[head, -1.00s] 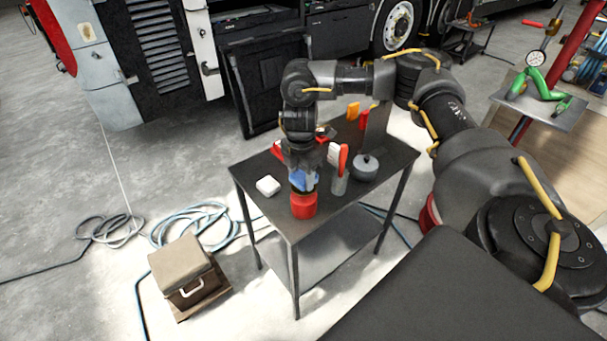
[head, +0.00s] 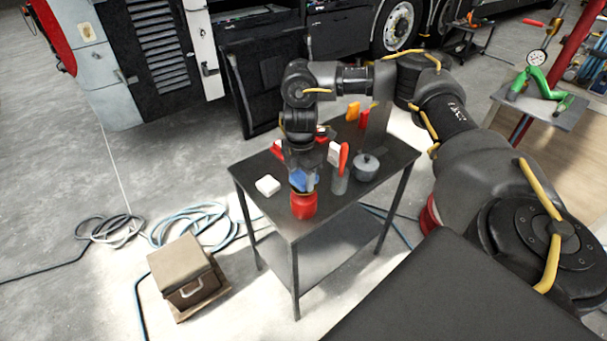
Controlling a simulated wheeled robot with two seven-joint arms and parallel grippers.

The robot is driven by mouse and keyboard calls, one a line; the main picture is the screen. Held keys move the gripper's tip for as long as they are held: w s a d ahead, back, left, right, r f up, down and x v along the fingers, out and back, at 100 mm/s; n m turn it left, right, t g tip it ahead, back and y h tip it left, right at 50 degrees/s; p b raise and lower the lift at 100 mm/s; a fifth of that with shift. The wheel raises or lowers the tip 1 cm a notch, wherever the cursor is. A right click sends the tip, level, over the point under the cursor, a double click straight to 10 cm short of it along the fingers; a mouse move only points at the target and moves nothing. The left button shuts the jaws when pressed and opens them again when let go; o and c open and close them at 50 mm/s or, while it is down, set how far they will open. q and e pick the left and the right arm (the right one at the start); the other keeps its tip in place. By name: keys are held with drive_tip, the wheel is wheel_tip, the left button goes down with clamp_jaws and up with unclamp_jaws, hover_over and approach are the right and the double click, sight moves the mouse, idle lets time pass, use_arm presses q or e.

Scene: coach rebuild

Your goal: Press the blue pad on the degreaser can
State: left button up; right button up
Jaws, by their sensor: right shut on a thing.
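A red can (head: 303,205) stands upright near the front edge of the dark metal table, with a blue part (head: 304,181) on top. I take it for the degreaser can, though no label can be read. My right gripper (head: 303,185) comes down over the can from above and is shut on the blue part at its top. The gripper hides much of the blue part. My left gripper is not in view.
On the table (head: 278,222), a white block (head: 267,186) lies left of the can. A grey cup (head: 340,183) with a red-handled tool and a lidded grey pot (head: 366,167) stand to the right. A brown box (head: 183,268) and hoses lie on the floor.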

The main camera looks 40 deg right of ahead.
sight(301, 177)
drive_tip(key=shift+f+b, duration=0.4)
drive_tip(key=shift+f, duration=0.65)
idle(0.7)
idle(0.5)
wheel_tip(301, 177, up, 7)
drive_tip(key=p, duration=0.8)
drive_tip(key=shift+r, duration=0.1)
idle(0.4)
